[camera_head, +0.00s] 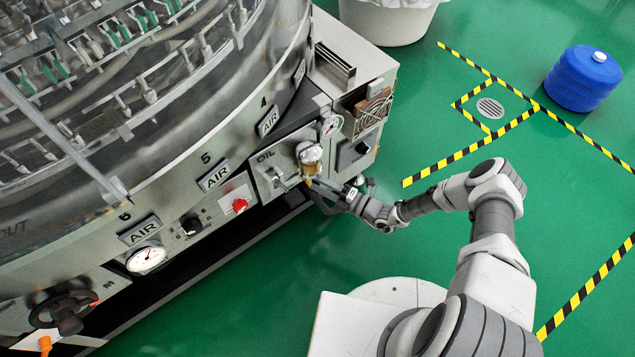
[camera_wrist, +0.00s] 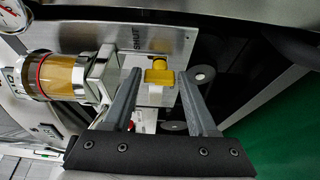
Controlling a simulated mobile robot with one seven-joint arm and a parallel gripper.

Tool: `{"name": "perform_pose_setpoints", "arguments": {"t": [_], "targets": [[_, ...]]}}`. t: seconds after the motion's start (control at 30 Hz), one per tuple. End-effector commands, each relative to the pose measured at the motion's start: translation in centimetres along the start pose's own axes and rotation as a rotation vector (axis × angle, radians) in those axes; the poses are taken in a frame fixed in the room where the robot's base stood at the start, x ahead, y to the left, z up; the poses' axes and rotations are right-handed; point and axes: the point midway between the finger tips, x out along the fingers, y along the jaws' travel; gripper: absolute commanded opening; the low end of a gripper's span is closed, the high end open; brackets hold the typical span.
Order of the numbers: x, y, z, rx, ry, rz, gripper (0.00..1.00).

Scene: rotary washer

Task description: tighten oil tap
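The oil tap has a small yellow handle (camera_wrist: 158,74) that shows in the wrist view beside a metal plate marked SHUT. In the head view, the tap (camera_head: 308,182) is a small yellow spot below the oil glass, partly hidden by my gripper. My gripper (camera_wrist: 160,82) is open, with one finger on each side of the yellow handle in the picture. I see gaps between the handle and both fingers; whether the tips reach past it is hard to tell. In the head view, my gripper (camera_head: 328,187) is at the machine's OIL panel.
An amber oil glass (camera_wrist: 62,76) stands left of the tap in the wrist view. A grey round part (camera_wrist: 203,75) lies close to the right finger. The OIL panel (camera_head: 268,165) and a gauge (camera_head: 331,126) are close by. Green floor (camera_head: 250,290) is free in front.

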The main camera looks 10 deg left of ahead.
Motion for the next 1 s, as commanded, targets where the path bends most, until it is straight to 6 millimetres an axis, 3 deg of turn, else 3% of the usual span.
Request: {"name": "perform_pose_setpoints", "arguments": {"t": [0.03, 0.1, 0.37, 0.53, 0.67, 1.0], "targets": [[0.0, 0.0, 0.0, 0.0, 0.0, 0.0, 0.7], [0.0, 0.0, 0.0, -0.001, 0.0, 0.0, 0.8], [0.0, 0.0, 0.0, -0.002, 0.0, 0.0, 0.8], [-1.2, 0.1, 0.1, -0.002, -0.002, -0.001, 0.8], [-3.7, 0.2, 0.1, -0.002, -0.004, -0.002, 0.8], [-12.1, 0.2, 0.1, -0.002, -0.003, -0.001, 0.8]]}}
